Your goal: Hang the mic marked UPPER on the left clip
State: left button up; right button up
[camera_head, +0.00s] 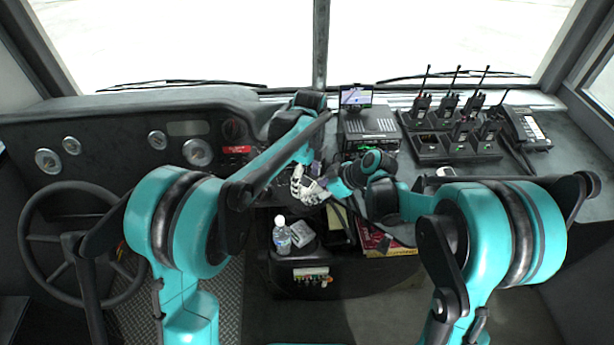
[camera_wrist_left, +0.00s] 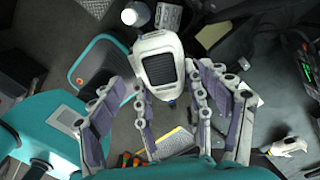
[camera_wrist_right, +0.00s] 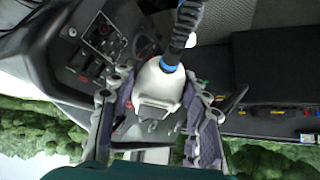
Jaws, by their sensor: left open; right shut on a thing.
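A white mic (camera_wrist_right: 160,85) with a blue collar and a dark coiled cord is between the fingers of my right gripper (camera_wrist_right: 152,102), which is shut on it. In the left wrist view a white mic (camera_wrist_left: 164,66) with a dark grille is between the spread fingers of my left gripper (camera_wrist_left: 162,84), which is open. I cannot tell whether both views show the same mic. In the head view my left gripper (camera_head: 298,184) and my right gripper (camera_head: 316,192) are close together below the dashboard. No UPPER marking is readable. The left clip cannot be made out.
A radio box (camera_head: 370,128) with a small screen (camera_head: 356,97) stands on the dash. Several handheld radios stand in a charger (camera_head: 454,147) at right. A water bottle (camera_head: 281,235) stands on the dark console below the grippers. The steering wheel (camera_head: 75,245) is at left.

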pick_arm(q)
jog(key=shift+c, duration=0.3)
jog(key=c, duration=1.1)
jog(key=shift+c, duration=0.2)
pick_arm(e)
jog(key=o, duration=0.6)
pick_arm(q)
jog(key=shift+c, duration=0.9)
pick_arm(e)
jog(key=o, duration=0.5)
jog(key=shift+r, duration=0.1)
